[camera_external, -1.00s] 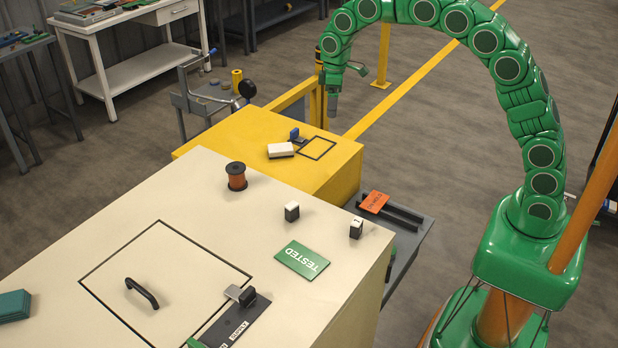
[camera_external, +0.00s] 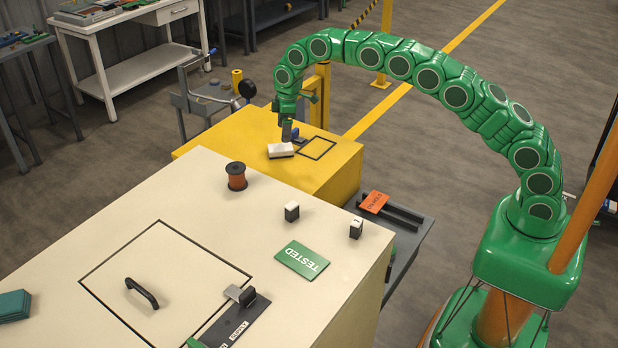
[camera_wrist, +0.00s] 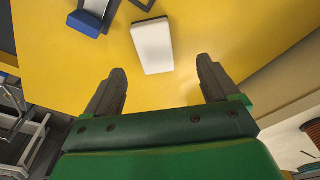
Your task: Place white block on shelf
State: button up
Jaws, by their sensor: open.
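The white block (camera_external: 281,150) lies flat on the top of the yellow cabinet (camera_external: 230,133), left of a black outlined square. It also shows in the wrist view (camera_wrist: 152,45), at the top centre, beyond and roughly between my fingertips. My gripper (camera_external: 290,133) is above the yellow top, close to the block. In the wrist view my gripper (camera_wrist: 162,70) is open with nothing between its fingers. A white bench (camera_external: 125,70) with a lower shelf stands at the back left; I cannot tell whether this is the task's shelf.
A blue-and-dark clamp-like piece (camera_external: 298,137) sits right beside the block. The cream cabinet (camera_external: 130,195) in front bears a copper spool (camera_external: 236,176), two small white-and-black blocks, a green TESTED plate (camera_external: 302,260) and a black handle. The outlined square is empty.

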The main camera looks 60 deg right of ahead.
aim_at(281, 147)
jog(key=shift+w+a+f, duration=0.1)
jog(key=shift+f, duration=0.7)
jog(key=shift+w+a+f, duration=0.1)
jog(key=shift+f, duration=0.65)
jog(key=shift+w+f, duration=0.2)
jog(key=shift+f, duration=0.65)
jog(key=shift+w+f, duration=0.15)
jog(key=shift+f, duration=0.65)
jog(key=shift+w+f, duration=0.2)
jog(key=shift+f, duration=0.65)
jog(key=shift+f, duration=0.1)
jog(key=shift+c, duration=0.3)
